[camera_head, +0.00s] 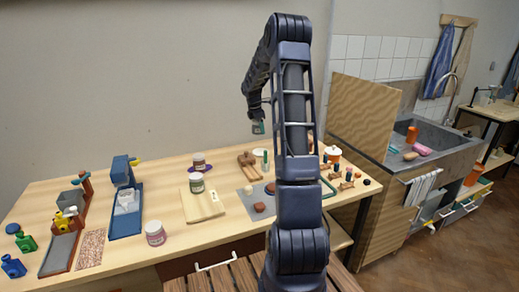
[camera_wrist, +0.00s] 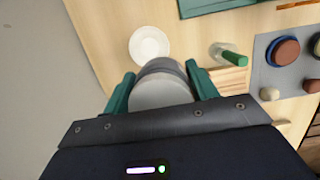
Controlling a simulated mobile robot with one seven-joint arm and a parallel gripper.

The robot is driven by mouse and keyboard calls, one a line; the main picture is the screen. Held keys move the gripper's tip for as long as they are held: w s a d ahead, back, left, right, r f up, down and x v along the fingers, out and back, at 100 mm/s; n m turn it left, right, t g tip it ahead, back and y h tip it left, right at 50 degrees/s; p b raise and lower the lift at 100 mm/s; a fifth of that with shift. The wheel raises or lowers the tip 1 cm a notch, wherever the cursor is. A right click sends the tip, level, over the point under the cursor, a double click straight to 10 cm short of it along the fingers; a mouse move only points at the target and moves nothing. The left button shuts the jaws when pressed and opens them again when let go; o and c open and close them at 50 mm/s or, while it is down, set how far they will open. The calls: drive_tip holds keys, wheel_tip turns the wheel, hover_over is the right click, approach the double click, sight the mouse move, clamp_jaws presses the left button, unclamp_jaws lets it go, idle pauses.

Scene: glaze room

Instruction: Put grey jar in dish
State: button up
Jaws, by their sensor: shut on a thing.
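The grey jar (camera_wrist: 160,92) is held between the two green fingers of my gripper (camera_wrist: 163,88) in the wrist view. It has a pale grey end and a darker grey band. In the head view my gripper (camera_head: 258,127) is raised above the far part of the table, and the jar is too small there to make out clearly. A small round white dish (camera_wrist: 150,43) lies on the table just beyond the jar in the wrist view. It looks empty, and the jar is not in it. The dish also shows as a pale spot (camera_head: 259,152) below my gripper in the head view.
A grey mat (camera_wrist: 268,75) with brown and pale lumps is farther right. A green tray (camera_wrist: 210,8) edges the top. In the head view, labelled jars (camera_head: 196,185) and a wooden board (camera_head: 212,211) stand left.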

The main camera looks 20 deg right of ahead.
wheel_tip(320, 180, down, 12)
drive_tip(key=shift+r, duration=0.1)
idle(0.5)
drive_tip(key=shift+f, duration=0.55)
drive_tip(key=o, duration=1.2)
drive_tip(key=shift+r, duration=0.15)
